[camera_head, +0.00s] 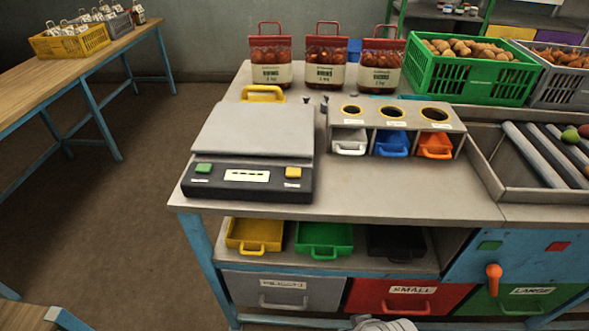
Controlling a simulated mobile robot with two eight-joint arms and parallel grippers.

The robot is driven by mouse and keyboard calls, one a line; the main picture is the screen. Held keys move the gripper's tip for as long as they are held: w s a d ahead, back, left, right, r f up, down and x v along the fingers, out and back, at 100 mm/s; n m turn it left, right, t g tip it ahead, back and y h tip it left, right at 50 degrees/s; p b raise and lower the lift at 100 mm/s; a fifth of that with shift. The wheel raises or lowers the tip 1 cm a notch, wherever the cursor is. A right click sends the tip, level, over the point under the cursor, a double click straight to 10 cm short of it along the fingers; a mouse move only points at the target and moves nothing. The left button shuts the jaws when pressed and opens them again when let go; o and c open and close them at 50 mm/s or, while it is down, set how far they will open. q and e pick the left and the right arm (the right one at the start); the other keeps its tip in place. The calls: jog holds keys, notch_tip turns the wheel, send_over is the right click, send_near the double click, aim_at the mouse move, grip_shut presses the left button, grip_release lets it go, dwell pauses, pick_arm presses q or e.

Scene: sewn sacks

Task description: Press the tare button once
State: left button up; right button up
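A bench scale (247,153) with a flat grey plate and a dark front panel stands at the left of the workbench. The plate is bare. The panel has a green button (203,169) at its left, a white display (247,176) in the middle and a yellow button (293,172) at its right. Small labels sit below both buttons, too small to read surely, so I cannot tell which is tare. Neither of my grippers shows; only a pale piece, probably mine, shows at the bottom edge.
Three red-handled sacks (326,63) stand behind the scale. A sorting block (396,124) with three holes and small drawers is right of it. A green crate (466,82) and a roller tray (490,166) are farther right. The bench front (400,192) is clear.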

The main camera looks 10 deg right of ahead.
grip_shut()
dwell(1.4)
